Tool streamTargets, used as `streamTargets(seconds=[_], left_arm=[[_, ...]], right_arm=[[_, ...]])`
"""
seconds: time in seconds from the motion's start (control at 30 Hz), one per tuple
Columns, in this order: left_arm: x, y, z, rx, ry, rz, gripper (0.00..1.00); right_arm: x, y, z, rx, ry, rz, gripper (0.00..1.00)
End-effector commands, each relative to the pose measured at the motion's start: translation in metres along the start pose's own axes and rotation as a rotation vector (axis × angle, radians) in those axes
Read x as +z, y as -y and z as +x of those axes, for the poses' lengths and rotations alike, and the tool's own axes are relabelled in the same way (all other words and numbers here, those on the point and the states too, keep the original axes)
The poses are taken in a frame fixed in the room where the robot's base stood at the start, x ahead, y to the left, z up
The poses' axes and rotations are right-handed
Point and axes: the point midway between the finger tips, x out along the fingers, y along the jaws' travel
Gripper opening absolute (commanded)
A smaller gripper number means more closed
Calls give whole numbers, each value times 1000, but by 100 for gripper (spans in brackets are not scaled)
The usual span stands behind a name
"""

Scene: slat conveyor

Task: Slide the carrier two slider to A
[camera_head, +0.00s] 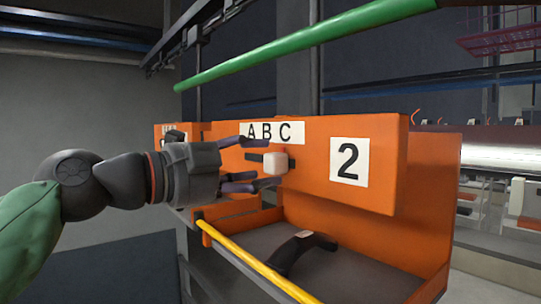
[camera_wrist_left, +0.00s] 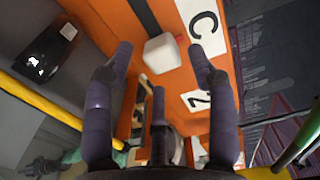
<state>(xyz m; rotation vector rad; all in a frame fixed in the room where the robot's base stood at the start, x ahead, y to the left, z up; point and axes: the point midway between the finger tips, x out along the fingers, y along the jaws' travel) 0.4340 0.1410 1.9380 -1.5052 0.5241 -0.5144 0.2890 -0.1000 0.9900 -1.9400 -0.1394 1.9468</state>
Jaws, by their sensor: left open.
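Carrier two is an orange box (camera_head: 325,190) with a white "2" plate (camera_head: 349,162) and an "A B C" label (camera_head: 272,132) on its front. Its slider is a white knob (camera_head: 275,162) on a dark horizontal slot (camera_head: 253,157), below the label toward the C end; the slot shows to the knob's left. My left gripper (camera_head: 277,164) is open, with its fingers around the knob's sides. In the left wrist view, the knob (camera_wrist_left: 162,52) lies between the spread fingertips, with clear gaps at both sides. My right gripper is out of view.
A black curved item (camera_head: 295,250) lies in the carrier's grey tray below the slider. A yellow bar (camera_head: 245,258) runs along the tray's front, and a green bar (camera_head: 300,45) crosses above. Another orange carrier (camera_head: 172,140) hangs behind at left.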

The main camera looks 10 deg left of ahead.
Motion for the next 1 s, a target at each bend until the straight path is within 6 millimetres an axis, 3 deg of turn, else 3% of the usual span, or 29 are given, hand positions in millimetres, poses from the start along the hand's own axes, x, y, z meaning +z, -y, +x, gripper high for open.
streamTargets(seconds=[0.23,0.6,0.67,0.8,0.83,0.97,1.0], left_arm=[[0,2,25,-3,1,-1,57],[0,1,31,-4,2,-1,57],[0,1,30,-4,2,-1,43],[0,1,30,-4,2,-1,3],[0,1,30,-4,2,-1,0],[0,1,30,-3,2,-1,0],[0,1,30,-4,2,-1,43]], right_arm=[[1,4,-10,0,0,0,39],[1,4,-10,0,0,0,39],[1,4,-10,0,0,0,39],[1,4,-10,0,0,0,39],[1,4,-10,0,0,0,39],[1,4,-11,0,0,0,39],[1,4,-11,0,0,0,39]])
